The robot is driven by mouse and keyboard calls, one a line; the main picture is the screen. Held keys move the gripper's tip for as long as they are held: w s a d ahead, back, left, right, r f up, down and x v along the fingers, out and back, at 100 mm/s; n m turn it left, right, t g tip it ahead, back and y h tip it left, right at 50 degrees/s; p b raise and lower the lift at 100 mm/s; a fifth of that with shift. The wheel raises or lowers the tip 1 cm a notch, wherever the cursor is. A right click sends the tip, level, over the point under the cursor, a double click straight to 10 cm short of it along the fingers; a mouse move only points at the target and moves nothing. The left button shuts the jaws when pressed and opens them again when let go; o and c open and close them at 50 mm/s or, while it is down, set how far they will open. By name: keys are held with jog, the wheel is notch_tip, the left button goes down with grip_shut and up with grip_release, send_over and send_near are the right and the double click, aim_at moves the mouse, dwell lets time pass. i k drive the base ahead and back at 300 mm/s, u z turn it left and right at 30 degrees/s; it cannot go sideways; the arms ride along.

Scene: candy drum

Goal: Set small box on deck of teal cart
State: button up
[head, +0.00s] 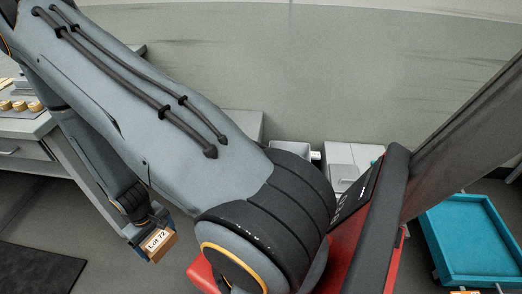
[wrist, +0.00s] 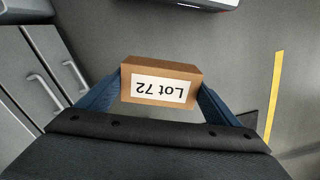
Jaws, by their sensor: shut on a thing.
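The small box (wrist: 160,67) is brown cardboard with a white label reading "Lot 72". In the wrist view it sits between the two blue fingers of my gripper (wrist: 160,84), which is shut on it. In the head view the box (head: 161,244) hangs at the lower left, held by my gripper (head: 152,236) above the floor. The box is well apart from the cart.
A counter with drawers (head: 40,147) stands at the left, with several round golden items (head: 20,105) on top. Grey cabinets (head: 352,160) stand by the back wall. A dark mat (head: 38,270) lies on the floor at lower left. A yellow floor line (wrist: 274,95) shows in the wrist view.

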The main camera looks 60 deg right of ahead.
aim_at(475, 252)
jog(key=k, duration=2)
jog(key=z, duration=2.8)
jog(key=i, duration=0.5)
jog(key=z, duration=0.1)
